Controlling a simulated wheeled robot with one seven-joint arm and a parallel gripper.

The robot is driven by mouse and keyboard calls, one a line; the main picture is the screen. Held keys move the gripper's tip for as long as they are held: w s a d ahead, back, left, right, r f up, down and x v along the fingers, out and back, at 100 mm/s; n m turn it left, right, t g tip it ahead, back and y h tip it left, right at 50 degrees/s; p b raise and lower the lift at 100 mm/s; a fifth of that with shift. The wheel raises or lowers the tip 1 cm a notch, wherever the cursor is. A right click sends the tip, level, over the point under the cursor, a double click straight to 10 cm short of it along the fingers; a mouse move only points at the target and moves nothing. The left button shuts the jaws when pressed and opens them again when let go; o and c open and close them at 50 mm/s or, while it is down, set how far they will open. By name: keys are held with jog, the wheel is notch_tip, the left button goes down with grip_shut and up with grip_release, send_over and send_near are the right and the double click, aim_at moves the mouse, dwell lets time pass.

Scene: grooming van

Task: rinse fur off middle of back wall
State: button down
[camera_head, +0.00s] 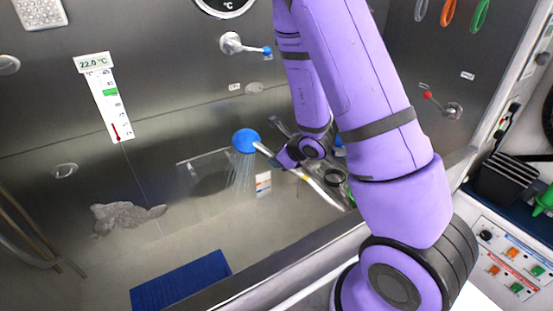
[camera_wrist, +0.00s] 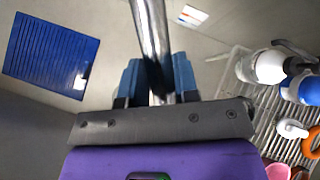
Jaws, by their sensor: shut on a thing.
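A grey clump of fur (camera_head: 125,217) clings low on the left part of the steel back wall (camera_head: 170,125). I cannot tell whether it also touches the tub floor. My gripper (camera_head: 284,160) is shut on the metal handle of a spray wand (camera_head: 263,149), right of the fur and apart from it. The wand's blue head (camera_head: 245,140) points left, and thin streams of water (camera_head: 241,175) fall from it, not on the fur. In the wrist view, my blue fingertips (camera_wrist: 158,82) clasp the metal handle (camera_wrist: 149,35); the spray head is out of view there.
A blue slatted mat (camera_head: 180,282) lies on the tub floor, also in the wrist view (camera_wrist: 50,55). Blue-handled (camera_head: 232,43) and red-handled (camera_head: 452,109) taps stick out from the walls. A rack (camera_wrist: 275,135) holds bottles. A thermometer strip (camera_head: 107,100) hangs above the fur.

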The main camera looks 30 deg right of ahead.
dwell(0.4)
jog(key=shift+a, duration=0.45)
jog(key=shift+d, duration=0.1)
jog(key=shift+d, duration=0.5)
jog(key=shift+r, duration=0.1)
jog(key=shift+r, duration=3.45)
